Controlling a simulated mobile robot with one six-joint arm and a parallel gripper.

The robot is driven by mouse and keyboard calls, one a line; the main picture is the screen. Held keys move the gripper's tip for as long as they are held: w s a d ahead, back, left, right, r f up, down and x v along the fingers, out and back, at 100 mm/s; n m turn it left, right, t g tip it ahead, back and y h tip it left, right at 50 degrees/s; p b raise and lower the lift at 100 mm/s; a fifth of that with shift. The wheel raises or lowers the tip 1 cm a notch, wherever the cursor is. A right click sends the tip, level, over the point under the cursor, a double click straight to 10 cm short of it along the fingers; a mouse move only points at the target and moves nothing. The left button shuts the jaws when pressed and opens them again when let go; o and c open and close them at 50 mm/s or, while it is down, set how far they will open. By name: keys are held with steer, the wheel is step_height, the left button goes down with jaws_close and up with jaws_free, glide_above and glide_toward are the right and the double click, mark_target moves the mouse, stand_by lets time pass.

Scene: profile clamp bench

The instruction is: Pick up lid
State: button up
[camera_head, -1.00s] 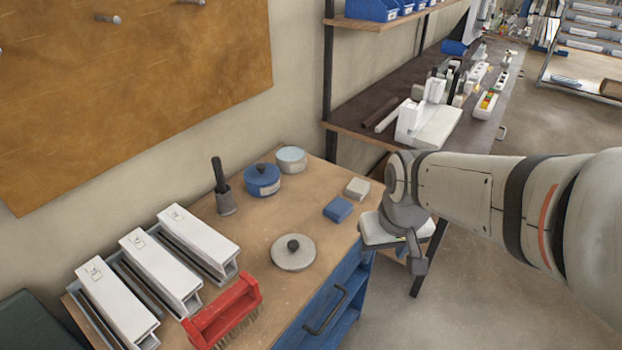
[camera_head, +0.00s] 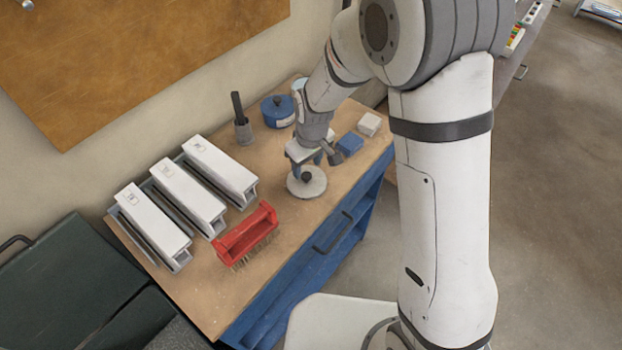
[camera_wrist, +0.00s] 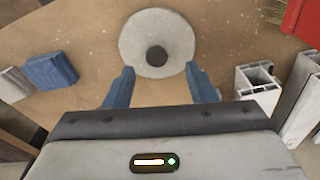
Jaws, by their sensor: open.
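The lid (camera_head: 313,187) is a round, light grey disc with a dark round knob, lying flat on the wooden bench top. It shows in full in the wrist view (camera_wrist: 135,42), just beyond my fingertips. My gripper (camera_head: 312,160) hangs over the back part of the lid in the head view and hides some of it. In the wrist view my two blue fingers (camera_wrist: 161,78) are spread apart, with the knob between their lines but ahead of the tips. Nothing is held.
A red brush (camera_head: 245,235) lies left of the lid, beside several white clamp profiles (camera_head: 177,190). A blue pot (camera_head: 277,111) and a dark-handled tool (camera_head: 241,120) stand behind. A blue block (camera_head: 350,143) and a pale block (camera_head: 370,124) sit to the right.

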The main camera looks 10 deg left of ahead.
mark_target(306, 175)
steer(key=shift+w+a+f+p, duration=0.15)
steer(key=shift+f+p, duration=0.2)
steer(key=shift+f, duration=0.85)
steer(key=shift+w+f+p, duration=0.15)
steer(key=shift+f+p, duration=0.2)
steer(key=shift+f, duration=0.8)
steer(key=c, duration=1)
